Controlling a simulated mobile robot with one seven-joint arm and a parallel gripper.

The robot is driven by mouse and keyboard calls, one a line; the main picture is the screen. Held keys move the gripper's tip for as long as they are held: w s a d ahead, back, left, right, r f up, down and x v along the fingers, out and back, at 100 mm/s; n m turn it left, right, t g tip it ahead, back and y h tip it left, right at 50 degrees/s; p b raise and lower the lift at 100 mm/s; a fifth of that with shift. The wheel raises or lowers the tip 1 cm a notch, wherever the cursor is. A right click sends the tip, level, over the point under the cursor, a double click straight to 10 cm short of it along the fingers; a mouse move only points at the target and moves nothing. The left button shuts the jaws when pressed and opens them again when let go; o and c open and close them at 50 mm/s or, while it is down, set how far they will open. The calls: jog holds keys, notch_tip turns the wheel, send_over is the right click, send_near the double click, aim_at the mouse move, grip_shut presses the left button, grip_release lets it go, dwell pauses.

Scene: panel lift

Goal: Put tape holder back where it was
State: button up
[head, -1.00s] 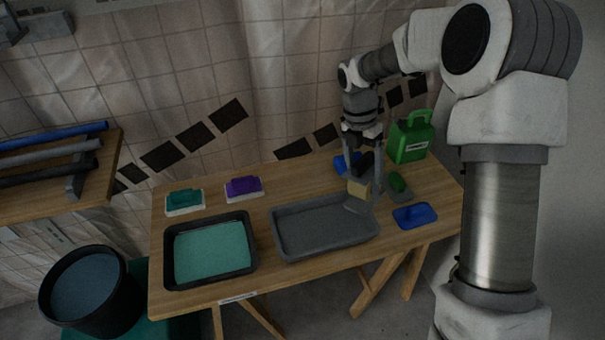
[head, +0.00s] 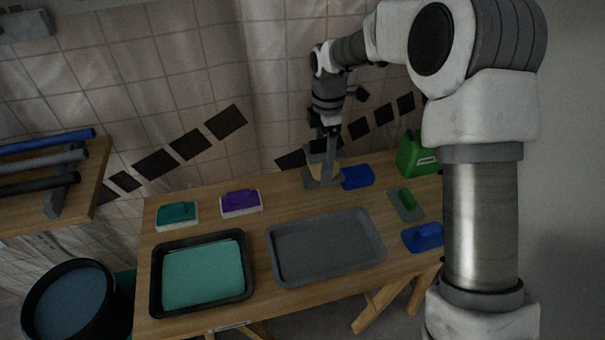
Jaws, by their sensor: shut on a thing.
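My gripper (head: 325,163) is at the back of the wooden table, pointing down, shut on a small tan and grey piece, which I take to be the tape holder (head: 321,176). The fingers and wrist hide part of it. It is just left of a blue object (head: 357,177) and behind the grey tray. I cannot tell whether it touches the tabletop or hangs slightly above it.
The grey tray (head: 327,247) and a black tray with teal contents (head: 203,276) fill the table's front. Teal (head: 177,213) and purple (head: 240,202) blocks stand left. A green trowel (head: 406,203), blue float (head: 423,237) and green can (head: 416,154) are right.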

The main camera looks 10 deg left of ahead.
send_over(302, 173)
notch_tip(302, 173, down, 3)
jog(key=shift+d+f+b, duration=0.1)
jog(key=shift+b, duration=0.25)
notch_tip(302, 173, down, 4)
jog(key=shift+f+b, duration=0.1)
jog(key=shift+b, duration=0.5)
jog(key=o, duration=1.3)
jog(key=shift+o, duration=0.2)
jog(key=shift+r, duration=0.2)
notch_tip(302, 173, up, 12)
jog(key=p, duration=0.2)
jog(key=shift+p, duration=0.4)
